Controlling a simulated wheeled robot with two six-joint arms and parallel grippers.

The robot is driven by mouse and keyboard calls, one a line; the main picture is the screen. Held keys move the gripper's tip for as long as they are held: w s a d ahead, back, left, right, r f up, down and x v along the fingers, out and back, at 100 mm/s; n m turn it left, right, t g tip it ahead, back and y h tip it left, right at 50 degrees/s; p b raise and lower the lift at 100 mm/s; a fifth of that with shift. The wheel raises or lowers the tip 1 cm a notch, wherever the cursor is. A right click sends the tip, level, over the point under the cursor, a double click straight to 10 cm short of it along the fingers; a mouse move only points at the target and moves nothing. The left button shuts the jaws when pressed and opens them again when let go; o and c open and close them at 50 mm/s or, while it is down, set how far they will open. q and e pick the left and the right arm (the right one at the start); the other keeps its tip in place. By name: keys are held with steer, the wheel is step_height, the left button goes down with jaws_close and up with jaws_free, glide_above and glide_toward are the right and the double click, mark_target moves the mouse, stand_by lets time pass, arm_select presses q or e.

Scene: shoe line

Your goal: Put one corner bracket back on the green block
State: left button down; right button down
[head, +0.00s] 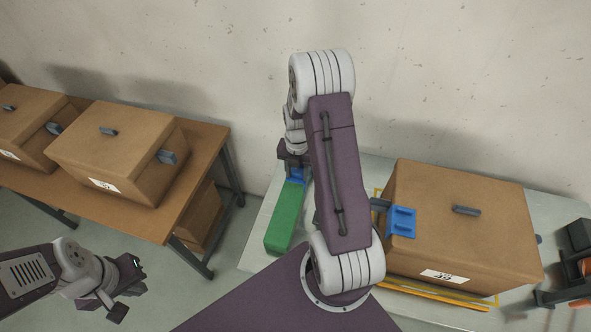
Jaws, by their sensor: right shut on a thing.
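The green block (286,217) lies lengthwise on the left part of the pale table. A blue corner bracket (297,175) is at the block's far end. My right gripper (292,166) is shut on this bracket, partly hidden by its own arm; I cannot tell whether the bracket rests on the block. My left gripper (127,298) is open and empty, low at the left, away from the table.
The pale table (258,240) also holds a yellow frame (440,296) around the box's base and dark and orange items (575,268) at the right edge. A brown table (205,150) with cardboard boxes (120,150) stands at the left. Floor shows between the tables.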

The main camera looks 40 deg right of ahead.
steer(key=shift+f, duration=0.1)
steer(key=b, duration=0.7)
glide_above(297, 194)
step_height(297, 194, down, 8)
steer(key=shift+r, duration=0.1)
steer(key=shift+f, duration=0.45)
steer(key=shift+f, duration=0.4)
stand_by(0.7)
steer(key=shift+c, duration=1.6)
jaws_free()
